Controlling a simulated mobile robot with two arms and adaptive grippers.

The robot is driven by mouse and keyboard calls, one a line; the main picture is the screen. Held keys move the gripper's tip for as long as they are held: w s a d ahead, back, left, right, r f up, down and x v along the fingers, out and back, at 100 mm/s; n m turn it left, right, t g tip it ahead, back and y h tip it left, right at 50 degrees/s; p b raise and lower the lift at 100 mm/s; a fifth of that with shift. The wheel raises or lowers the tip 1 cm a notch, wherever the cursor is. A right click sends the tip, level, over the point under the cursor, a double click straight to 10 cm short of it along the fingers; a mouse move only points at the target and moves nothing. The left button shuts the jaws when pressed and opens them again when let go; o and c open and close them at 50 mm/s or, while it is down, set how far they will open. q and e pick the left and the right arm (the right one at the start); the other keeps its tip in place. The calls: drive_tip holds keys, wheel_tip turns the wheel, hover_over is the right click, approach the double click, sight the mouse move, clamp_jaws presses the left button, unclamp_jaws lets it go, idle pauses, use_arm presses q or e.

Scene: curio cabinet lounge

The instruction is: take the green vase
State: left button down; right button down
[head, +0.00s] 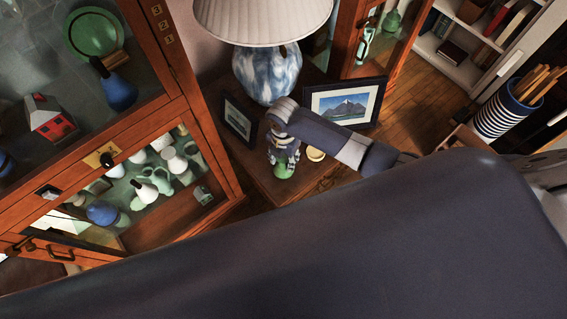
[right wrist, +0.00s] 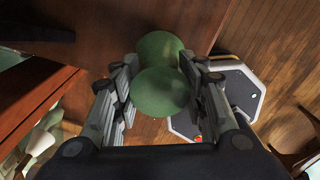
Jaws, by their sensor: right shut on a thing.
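The green vase (head: 284,171) is at the small wooden side table, below my right gripper (head: 284,153) in the head view. In the right wrist view the green vase (right wrist: 162,92) sits between the two fingers of my right gripper (right wrist: 158,82), which is shut on it. The vase has a rounded body and a second round part beyond it. I cannot tell whether its base touches the table. My left gripper is not in view.
A lamp (head: 266,75), two picture frames, one with a mountain (head: 345,102), and a small yellowish dish (head: 315,154) crowd the side table (head: 262,183). A glass-fronted cabinet (head: 190,95) with several vases stands left. A striped basket (head: 507,106) stands right.

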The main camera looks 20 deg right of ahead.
drive_tip(key=shift+r, duration=0.1)
drive_tip(key=shift+r, duration=0.55)
wheel_tip(320, 180, up, 2)
drive_tip(key=shift+w+r, duration=0.1)
drive_tip(key=shift+r, duration=0.1)
drive_tip(key=s+d+r+b, duration=0.1)
drive_tip(key=s+d+b, duration=0.1)
drive_tip(key=s+d, duration=0.8)
drive_tip(key=shift+s+d+r, duration=0.15)
drive_tip(key=shift+s+d, duration=0.05)
drive_tip(key=shift+s, duration=0.95)
